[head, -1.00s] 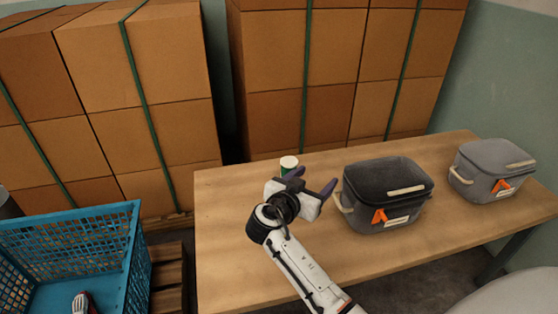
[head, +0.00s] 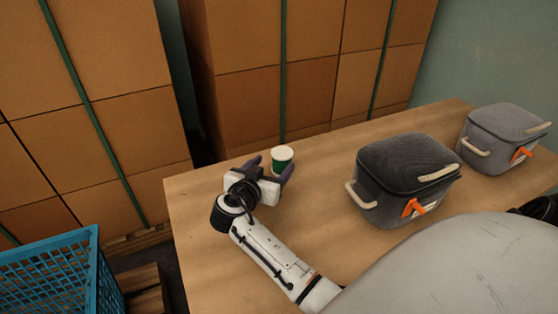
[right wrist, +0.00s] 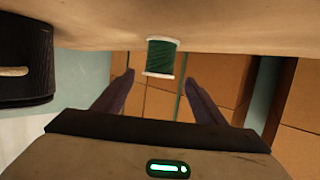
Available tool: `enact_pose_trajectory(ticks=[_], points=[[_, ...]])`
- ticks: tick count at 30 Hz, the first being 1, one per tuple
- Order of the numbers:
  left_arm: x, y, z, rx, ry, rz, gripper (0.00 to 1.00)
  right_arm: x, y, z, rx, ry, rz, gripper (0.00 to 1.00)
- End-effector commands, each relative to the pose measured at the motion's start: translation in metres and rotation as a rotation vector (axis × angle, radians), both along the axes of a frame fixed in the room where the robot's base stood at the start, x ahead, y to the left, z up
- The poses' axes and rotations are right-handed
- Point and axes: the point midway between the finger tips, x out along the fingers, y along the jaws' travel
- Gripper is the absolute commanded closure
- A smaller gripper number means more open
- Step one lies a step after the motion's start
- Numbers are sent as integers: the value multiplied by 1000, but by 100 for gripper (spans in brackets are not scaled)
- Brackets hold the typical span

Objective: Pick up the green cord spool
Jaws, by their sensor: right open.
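The green cord spool (head: 282,159) has white ends and stands upright on the wooden table (head: 330,247), near its far edge. My right gripper (head: 270,168) is open and empty, with its dark fingers pointing toward the spool. In the right wrist view the spool (right wrist: 161,57) shows ahead, between the lines of the two fingers and just past their tips (right wrist: 157,80). The fingers do not appear to touch it. My left gripper is not in view.
A dark lidded box (head: 405,180) with rope handles stands right of the spool, and a grey one (head: 505,138) stands further right. Stacked cartons (head: 250,90) rise behind the table. A blue crate (head: 50,280) is at the lower left. The tabletop around the spool is clear.

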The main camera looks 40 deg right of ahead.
Motion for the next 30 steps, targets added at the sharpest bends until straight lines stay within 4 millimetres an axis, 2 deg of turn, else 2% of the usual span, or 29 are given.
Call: enact_pose_trajectory(ticks=[3,10,18,27,30], points=[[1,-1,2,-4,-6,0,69,8,-15,-4,-3,1,1,35],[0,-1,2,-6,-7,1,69,16,-32,-8,-2,-1,0,35],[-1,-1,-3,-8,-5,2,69,32,-65,-17,0,1,1,35],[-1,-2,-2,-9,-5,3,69,34,-69,-18,1,0,2,35],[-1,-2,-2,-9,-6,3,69,34,-69,-18,1,0,2,50]])
